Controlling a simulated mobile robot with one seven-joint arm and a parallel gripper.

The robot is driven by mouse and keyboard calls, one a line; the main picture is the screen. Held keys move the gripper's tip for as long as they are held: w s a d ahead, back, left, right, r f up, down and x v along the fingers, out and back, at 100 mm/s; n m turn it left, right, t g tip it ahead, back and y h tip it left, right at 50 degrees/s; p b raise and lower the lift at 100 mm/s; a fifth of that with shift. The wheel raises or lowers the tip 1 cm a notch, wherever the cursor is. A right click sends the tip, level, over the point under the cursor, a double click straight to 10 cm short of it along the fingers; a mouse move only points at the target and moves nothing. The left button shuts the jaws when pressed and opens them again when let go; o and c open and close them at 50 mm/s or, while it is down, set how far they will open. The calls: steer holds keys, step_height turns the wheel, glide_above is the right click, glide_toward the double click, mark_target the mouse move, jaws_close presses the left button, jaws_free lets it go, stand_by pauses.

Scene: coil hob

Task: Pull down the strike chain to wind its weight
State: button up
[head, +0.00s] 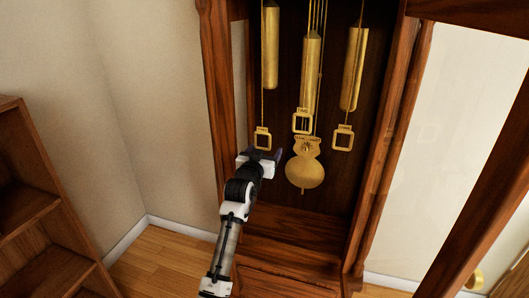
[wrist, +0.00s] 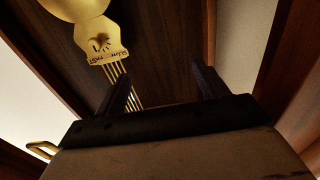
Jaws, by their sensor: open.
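Three brass weights hang inside the wooden clock case, a left weight (head: 270,45), a middle weight (head: 311,68) and a right weight (head: 354,68). Square brass pulls hang below: a left pull (head: 262,139), a middle pull (head: 302,122) and a right pull (head: 343,138). I cannot read which is the strike pull; the middle one seems marked TIME. My gripper (head: 263,153) is open and empty, just below the left pull in the head view. In the wrist view its fingers (wrist: 163,88) stand apart with no chain between them. Part of a brass loop (wrist: 42,149) shows there; I cannot tell which.
The brass pendulum (head: 305,171) hangs right of my gripper; its plate (wrist: 103,45) shows in the wrist view. The case's left post (head: 219,90) stands close to my arm. A glazed door (head: 460,130) stands open at right. A wooden shelf unit (head: 35,215) is at left.

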steer(key=b+v, duration=0.1)
steer(key=v, duration=1.3)
steer(key=shift+b, duration=0.35)
steer(key=shift+w+r, duration=0.1)
